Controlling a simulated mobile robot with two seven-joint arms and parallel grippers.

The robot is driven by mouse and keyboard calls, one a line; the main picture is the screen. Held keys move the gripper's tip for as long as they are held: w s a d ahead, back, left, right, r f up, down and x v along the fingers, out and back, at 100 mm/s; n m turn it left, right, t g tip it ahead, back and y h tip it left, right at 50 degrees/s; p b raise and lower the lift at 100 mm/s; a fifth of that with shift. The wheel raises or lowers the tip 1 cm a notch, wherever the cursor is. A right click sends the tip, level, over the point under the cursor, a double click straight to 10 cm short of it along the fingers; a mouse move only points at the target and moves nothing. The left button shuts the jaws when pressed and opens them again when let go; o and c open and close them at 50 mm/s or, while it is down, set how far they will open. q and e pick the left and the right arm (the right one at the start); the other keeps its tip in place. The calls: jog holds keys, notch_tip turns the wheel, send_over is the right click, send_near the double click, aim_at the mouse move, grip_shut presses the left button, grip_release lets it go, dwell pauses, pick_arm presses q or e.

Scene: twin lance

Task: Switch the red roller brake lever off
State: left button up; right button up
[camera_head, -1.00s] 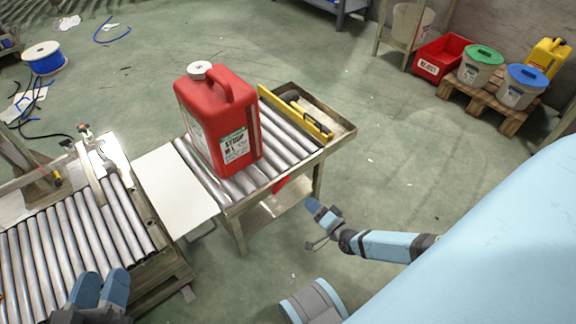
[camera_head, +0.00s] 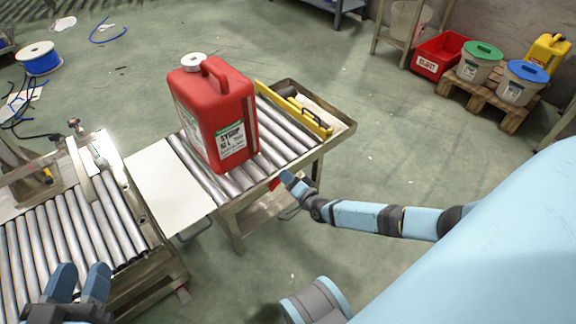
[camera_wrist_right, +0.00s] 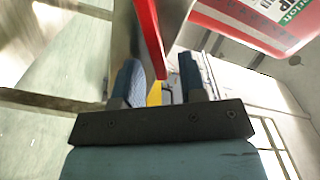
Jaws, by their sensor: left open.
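The red brake lever (camera_head: 275,184) sits at the front side of the roller table, below its rollers, and is mostly hidden by my right gripper in the head view. In the right wrist view the red lever (camera_wrist_right: 150,38) runs down from the top, close in front of and between the finger tips. My right gripper (camera_head: 287,183) is at the lever; its fingers (camera_wrist_right: 160,82) are apart, and I cannot tell whether they touch it. My left gripper (camera_head: 78,280) is open and empty over the left roller conveyor.
A red canister (camera_head: 215,115) stands on the roller table (camera_head: 330,142), with a yellow spirit level (camera_head: 292,108) behind it. A white plate (camera_head: 168,187) bridges to the left conveyor (camera_head: 85,235). Bins and buckets stand far right. The floor right of the table is clear.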

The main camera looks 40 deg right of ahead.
grip_shut()
pick_arm(q)
jog(key=shift+r, duration=0.15)
pick_arm(e)
jog(key=shift+a+r, duration=0.1)
pick_arm(q)
notch_tip(320, 180, up, 7)
jog(key=s+n+t+p, duration=0.1)
jog(key=n+t+p, duration=0.1)
jog(key=p, duration=0.6)
jog(key=shift+s+d+r+n, duration=0.15)
jog(key=shift+s+r+n, duration=0.05)
jog(key=shift+s+n, duration=0.2)
pick_arm(e)
jog(key=a+r+n, duration=0.3)
jog(key=a+n, duration=0.2)
jog(key=n, duration=0.7)
jog(key=shift+s+a, duration=0.2)
jog(key=shift+s, duration=0.05)
